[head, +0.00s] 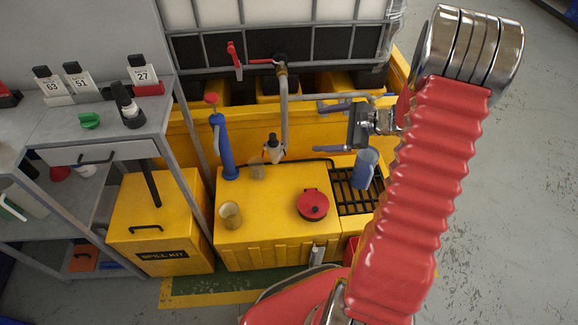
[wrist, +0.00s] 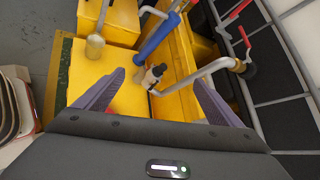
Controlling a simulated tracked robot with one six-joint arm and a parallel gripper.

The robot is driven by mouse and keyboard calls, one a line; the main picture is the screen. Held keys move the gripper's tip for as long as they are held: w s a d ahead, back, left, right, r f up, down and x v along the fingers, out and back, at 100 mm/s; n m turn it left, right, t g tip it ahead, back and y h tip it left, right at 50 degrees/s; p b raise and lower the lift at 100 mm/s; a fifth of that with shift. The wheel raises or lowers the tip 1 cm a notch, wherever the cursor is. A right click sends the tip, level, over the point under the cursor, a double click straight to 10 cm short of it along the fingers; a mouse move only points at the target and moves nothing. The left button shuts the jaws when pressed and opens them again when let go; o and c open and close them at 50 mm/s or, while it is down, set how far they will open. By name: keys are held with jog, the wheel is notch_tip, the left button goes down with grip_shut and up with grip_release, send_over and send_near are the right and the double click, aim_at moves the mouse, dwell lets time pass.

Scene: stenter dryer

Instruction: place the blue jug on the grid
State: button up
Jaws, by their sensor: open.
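The blue jug (head: 366,168) appears to stand upright on the back right part of the black grid (head: 347,203), which is set into the yellow platform's right end. My gripper (head: 333,128) is open and empty, above and to the left of the jug, and does not touch it. Its two fingers point left in the head view. In the wrist view my gripper (wrist: 157,95) has its fingers spread wide with nothing held. The jug and grid do not show in the wrist view.
A red-lidded round can (head: 313,204), a beige cup (head: 230,215) and a dark-topped bottle (head: 272,147) stand on the yellow platform (head: 262,230). A blue hand pump (head: 222,145) and a grey pipe (head: 283,110) rise behind. Shelving (head: 110,125) is at left.

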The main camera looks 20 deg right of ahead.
jog(key=s+a+r+n+g, duration=0.2)
jog(key=s+a+r+n, duration=0.15)
jog(key=a, duration=0.25)
jog(key=s+a+r+n+g+h, duration=0.1)
jog(key=s+a+r+n, duration=0.15)
jog(key=a+r, duration=0.25)
jog(key=s+a+r+n+g, duration=0.2)
jog(key=a+r+n, duration=0.2)
jog(key=a, duration=0.2)
jog(key=s+a+r+n+h, duration=0.2)
jog(key=s+n, duration=0.2)
jog(key=s, duration=0.1)
jog(key=s+a+r+n+t+h, duration=0.1)
jog(key=s+a+r+n+h, duration=0.1)
jog(key=s, duration=0.4)
jog(key=s+a+r+n+h, duration=0.1)
jog(key=s+r+n+h, duration=0.1)
jog(key=s+r+n, duration=0.2)
jog(key=shift+s+a+r+n, duration=0.25)
jog(key=shift+s+a+n, duration=0.15)
jog(key=shift+s+n, duration=0.5)
